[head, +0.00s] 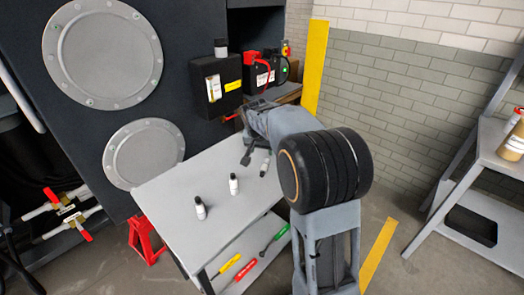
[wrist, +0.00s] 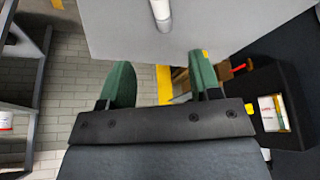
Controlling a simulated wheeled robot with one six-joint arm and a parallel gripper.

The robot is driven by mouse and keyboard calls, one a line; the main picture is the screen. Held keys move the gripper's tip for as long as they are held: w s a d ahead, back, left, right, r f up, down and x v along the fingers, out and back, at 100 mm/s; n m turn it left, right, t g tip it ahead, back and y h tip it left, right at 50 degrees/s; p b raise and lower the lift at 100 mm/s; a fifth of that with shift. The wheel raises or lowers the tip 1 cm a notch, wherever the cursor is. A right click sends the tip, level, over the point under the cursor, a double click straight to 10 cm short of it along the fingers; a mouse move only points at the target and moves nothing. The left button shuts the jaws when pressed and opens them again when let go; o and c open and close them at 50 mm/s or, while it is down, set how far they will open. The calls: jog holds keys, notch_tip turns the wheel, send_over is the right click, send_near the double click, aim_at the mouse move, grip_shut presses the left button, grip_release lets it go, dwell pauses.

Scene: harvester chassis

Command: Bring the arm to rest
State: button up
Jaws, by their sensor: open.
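My arm reaches forward over the grey work table (head: 165,195) in the head view. My gripper (wrist: 158,65) is open in the wrist view, with its two green fingers apart and nothing between them. In the head view my gripper is small and partly hidden by my own arm, above the far right part of the table. A white bottle (wrist: 161,14) shows beyond the fingers at the top of the wrist view, apart from them.
White bottles with dark caps (head: 200,208) (head: 233,184) stand on the table. Yellow, red and green-handled tools (head: 245,270) lie on its lower shelf. Black boxes (head: 216,85) sit behind. A red stand (head: 146,238) is at left, a grey rack (head: 497,145) at right. Floor between is clear.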

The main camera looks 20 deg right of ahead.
dwell(0.4)
jog(key=s+a+f+n+g+y+p, duration=0.1)
jog(key=s+a+n+g+p, duration=0.2)
jog(key=s, duration=0.7)
jog(key=s+a+r+n+t+p, duration=0.1)
jog(key=s+a+r+n+p, duration=0.1)
jog(key=s+r, duration=0.3)
jog(key=s+a+r+n+t+y+p, duration=0.1)
jog(key=s+a+r+p, duration=0.3)
jog(key=s, duration=0.6)
jog(key=shift+s+r+n+t+y, duration=0.25)
jog(key=shift+r+n+t, duration=0.2)
jog(key=shift+n, duration=0.25)
